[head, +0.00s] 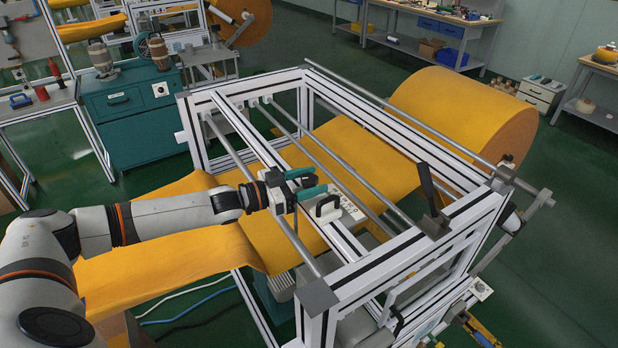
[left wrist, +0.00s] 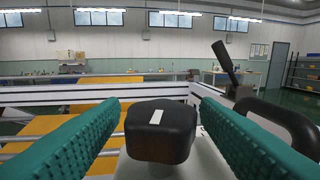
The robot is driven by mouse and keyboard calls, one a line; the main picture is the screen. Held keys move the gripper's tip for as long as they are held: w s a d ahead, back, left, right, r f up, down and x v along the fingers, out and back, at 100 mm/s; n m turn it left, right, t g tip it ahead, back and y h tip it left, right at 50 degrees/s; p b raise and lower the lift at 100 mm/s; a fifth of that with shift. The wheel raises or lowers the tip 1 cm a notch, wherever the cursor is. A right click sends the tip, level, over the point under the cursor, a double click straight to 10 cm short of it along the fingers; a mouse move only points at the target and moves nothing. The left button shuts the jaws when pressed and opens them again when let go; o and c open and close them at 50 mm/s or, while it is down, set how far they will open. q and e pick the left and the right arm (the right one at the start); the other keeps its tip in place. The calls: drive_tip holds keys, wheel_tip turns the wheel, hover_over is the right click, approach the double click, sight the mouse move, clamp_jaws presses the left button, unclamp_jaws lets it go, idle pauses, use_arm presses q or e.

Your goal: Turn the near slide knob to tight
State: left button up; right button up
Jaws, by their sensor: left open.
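The black slide knob (left wrist: 160,132) stands on a pale plate in the left wrist view, with a white mark on its top. My left gripper (head: 320,181) is open, with its teal fingers on either side of the knob. A gap shows between the knob and each finger in the left wrist view, so they look apart. In the head view the gripper hides most of the knob. A slide plate (head: 350,208) with a black arched handle (head: 327,205) sits on the frame just right of the fingers. My right gripper is not in view.
The white aluminium frame (head: 369,262) carries long steel rods (head: 340,172) close to my left wrist. A black lever (head: 428,190) rises at the right. Yellow felt (head: 345,150) runs under the rods from a large roll (head: 465,110).

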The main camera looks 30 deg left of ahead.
use_arm(q)
drive_tip(key=c, duration=1)
drive_tip(key=shift+w+m+g+h, duration=0.1)
drive_tip(key=shift+m+g+h, duration=1.1)
drive_tip(key=shift+g+h, duration=0.1)
drive_tip(key=shift+f+m+g+h+b, duration=0.15)
drive_tip(key=shift+m+g+h+b, duration=0.7)
drive_tip(key=shift+g, duration=0.35)
drive_tip(key=m+g+b, duration=0.3)
drive_tip(key=g+b, duration=0.1)
drive_tip(key=b, duration=0.1)
drive_tip(key=m+g+h+b, duration=0.1)
drive_tip(key=m+g+b, duration=0.2)
drive_tip(key=g+b, duration=0.2)
drive_tip(key=m+g+b, duration=0.3)
drive_tip(key=g+b, duration=0.1)
drive_tip(key=b, duration=0.1)
drive_tip(key=shift+f+g+h, duration=0.1)
drive_tip(key=shift+g+h, duration=0.2)
drive_tip(key=shift+h, duration=0.05)
drive_tip(key=shift+m+g+b, duration=0.25)
drive_tip(key=shift+g+b, duration=0.05)
drive_tip(key=shift+b, duration=0.2)
drive_tip(key=shift+r, duration=0.25)
